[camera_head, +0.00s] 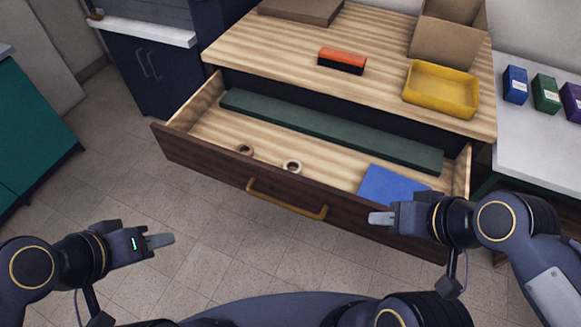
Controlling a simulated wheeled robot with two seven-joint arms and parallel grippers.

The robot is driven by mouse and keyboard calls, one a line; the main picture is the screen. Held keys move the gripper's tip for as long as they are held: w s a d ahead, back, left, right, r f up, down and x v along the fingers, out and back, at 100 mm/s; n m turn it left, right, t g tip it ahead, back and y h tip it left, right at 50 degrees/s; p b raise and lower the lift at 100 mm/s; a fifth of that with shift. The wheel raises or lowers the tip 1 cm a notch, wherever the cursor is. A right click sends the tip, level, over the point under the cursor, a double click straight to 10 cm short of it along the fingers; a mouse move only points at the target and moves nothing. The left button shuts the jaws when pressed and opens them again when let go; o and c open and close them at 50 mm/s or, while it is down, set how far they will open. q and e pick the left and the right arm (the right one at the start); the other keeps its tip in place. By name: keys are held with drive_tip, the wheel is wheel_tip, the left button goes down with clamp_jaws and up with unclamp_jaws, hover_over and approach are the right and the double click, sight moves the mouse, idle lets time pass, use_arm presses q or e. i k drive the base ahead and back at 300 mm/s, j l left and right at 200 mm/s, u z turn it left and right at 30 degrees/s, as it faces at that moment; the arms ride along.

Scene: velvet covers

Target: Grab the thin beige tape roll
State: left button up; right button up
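A small pale beige tape roll (292,166) lies in the open drawer (275,188), close to its front panel. A browner tape roll (245,149) lies to its left, also near the front panel. My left gripper (165,240) is over the floor, in front of the drawer and to its left, apart from both rolls. My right gripper (378,218) is by the right part of the drawer front, near a blue flat item (390,185). I see both grippers side-on, so their finger gaps do not show. Nothing visible is held in either.
A long green strip (320,128) lies along the drawer's back. The drawer front bears a brass handle (285,200). On the wooden top (275,50) are an orange-and-black block (342,60), a yellow tray (441,88) and an open cardboard box (446,42). Small boxes stand at right.

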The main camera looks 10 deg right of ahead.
sight(289, 162)
drive_tip(key=i+j+z, duration=0.45)
drive_tip(key=i+j, duration=0.2)
drive_tip(key=j, duration=0.2)
